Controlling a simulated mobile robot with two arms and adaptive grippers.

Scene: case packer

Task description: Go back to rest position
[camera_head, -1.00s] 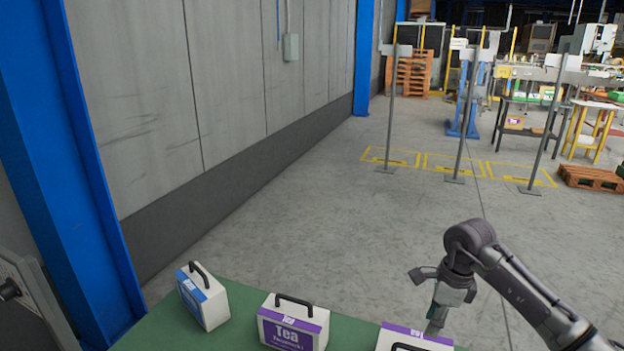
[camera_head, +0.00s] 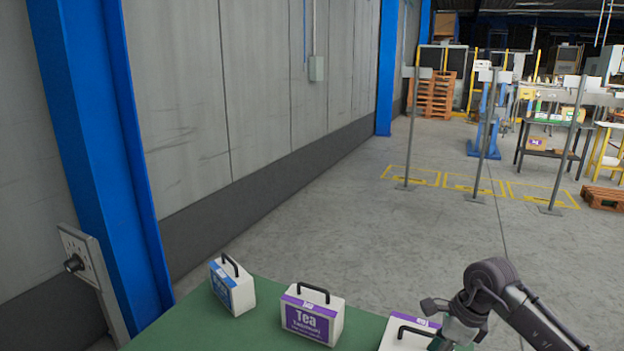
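A white box with a purple Tea label (camera_head: 312,318) and a black handle stands upright on the green table (camera_head: 220,332). To its left stands a white box with a blue label (camera_head: 232,288) and a black handle. A third white box with a purple top strip (camera_head: 402,333) is at the lower right, cut off by the bottom edge. My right gripper (camera_head: 443,341) is at the right end of this third box. Its fingertips are too small and cut off to tell their opening or any contact. My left gripper is out of view.
A grey wall with a blue column (camera_head: 100,180) runs along the left, with a grey panel and black knob (camera_head: 75,262) beside it. Grey sign posts (camera_head: 412,130) stand at yellow floor markings (camera_head: 475,184). The concrete floor beyond the table is clear.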

